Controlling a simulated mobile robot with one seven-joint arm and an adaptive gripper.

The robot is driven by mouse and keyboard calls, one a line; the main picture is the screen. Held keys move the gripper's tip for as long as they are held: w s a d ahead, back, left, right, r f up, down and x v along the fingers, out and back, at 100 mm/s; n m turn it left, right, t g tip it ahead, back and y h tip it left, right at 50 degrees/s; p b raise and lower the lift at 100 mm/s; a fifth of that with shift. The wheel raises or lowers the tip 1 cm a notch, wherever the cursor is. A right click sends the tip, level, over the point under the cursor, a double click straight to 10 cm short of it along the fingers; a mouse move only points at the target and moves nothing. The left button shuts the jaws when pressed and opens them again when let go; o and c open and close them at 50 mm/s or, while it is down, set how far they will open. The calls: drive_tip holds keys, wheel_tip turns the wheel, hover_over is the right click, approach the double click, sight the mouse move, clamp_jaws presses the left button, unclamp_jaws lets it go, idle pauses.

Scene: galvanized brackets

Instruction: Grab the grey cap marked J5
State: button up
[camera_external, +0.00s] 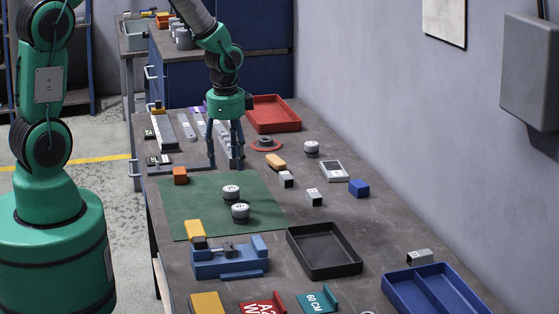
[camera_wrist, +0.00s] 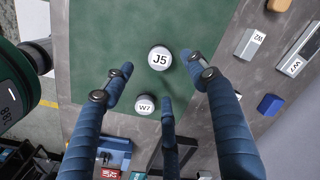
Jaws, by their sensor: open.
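The grey cap marked J5 (camera_wrist: 159,58) has a white top and stands upright on the green mat; in the external view it is the farther of two caps (camera_external: 231,191). A second grey cap marked W7 (camera_wrist: 145,105) stands beside it, apart, nearer the blue vise; it also shows in the external view (camera_external: 240,211). My gripper (camera_external: 226,162) is open and empty, with three dark blue fingers pointing down, above the far end of the mat. In the wrist view my gripper (camera_wrist: 161,80) has its fingers spread around the J5 cap's picture position, touching neither cap.
The green mat (camera_external: 190,207) is mostly bare. A blue vise (camera_external: 229,262) and black tray (camera_external: 325,250) lie nearer the camera. An orange block (camera_external: 180,176) sits at the mat's far left corner. Small brackets, a blue block (camera_external: 358,188) and another cap (camera_external: 312,148) lie to the right.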

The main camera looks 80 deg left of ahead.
sight(231, 188)
drive_tip(key=shift+w+a+f+b, duration=0.15)
drive_tip(key=shift+f+b, duration=0.2)
drive_tip(key=shift+f, duration=2.35)
drive_tip(key=shift+a+f+b, duration=0.1)
drive_tip(key=shift+f+b, duration=0.55)
drive_tip(key=shift+f, duration=1.95)
drive_tip(key=shift+c, duration=0.5)
drive_tip(key=c, duration=1.2)
